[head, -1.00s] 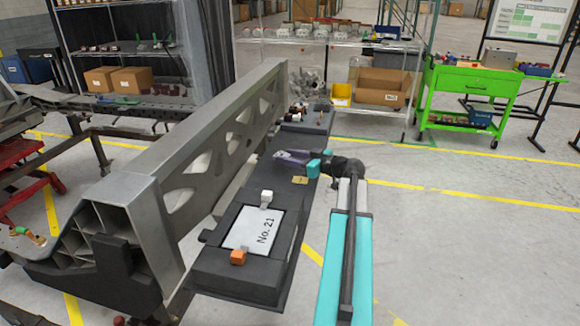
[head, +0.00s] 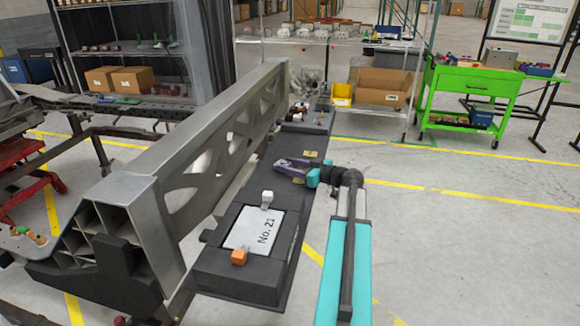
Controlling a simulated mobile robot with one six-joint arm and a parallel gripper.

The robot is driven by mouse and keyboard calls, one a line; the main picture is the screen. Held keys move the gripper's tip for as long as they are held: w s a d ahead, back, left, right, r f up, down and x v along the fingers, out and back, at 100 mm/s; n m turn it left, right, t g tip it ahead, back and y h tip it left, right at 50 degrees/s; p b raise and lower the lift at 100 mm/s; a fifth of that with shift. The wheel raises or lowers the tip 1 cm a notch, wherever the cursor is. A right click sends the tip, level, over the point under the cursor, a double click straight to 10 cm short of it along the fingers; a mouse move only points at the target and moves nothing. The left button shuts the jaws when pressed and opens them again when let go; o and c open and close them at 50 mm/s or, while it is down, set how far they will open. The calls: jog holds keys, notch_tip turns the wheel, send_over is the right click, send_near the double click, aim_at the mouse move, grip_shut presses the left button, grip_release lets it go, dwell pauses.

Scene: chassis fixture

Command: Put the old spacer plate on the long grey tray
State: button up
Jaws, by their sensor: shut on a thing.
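My gripper (head: 284,167) is over the long dark grey tray (head: 285,146) that runs beside the big metal beam. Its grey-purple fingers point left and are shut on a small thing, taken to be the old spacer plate. The held thing is mostly hidden by the fingers and too small to make out. Two small brass-coloured labels, a far one (head: 310,153) and a near one (head: 298,181), lie on the dark surface close to the gripper.
The metal beam (head: 215,130) stands tall just left of the gripper. Small parts lie at the far end. Floor at right is clear.

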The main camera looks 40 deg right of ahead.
jog(key=shift+f, duration=0.1)
jog(key=o, duration=1.3)
jog(key=shift+c, duration=0.2)
jog(key=v, duration=1.2)
jog(key=shift+b, duration=0.35)
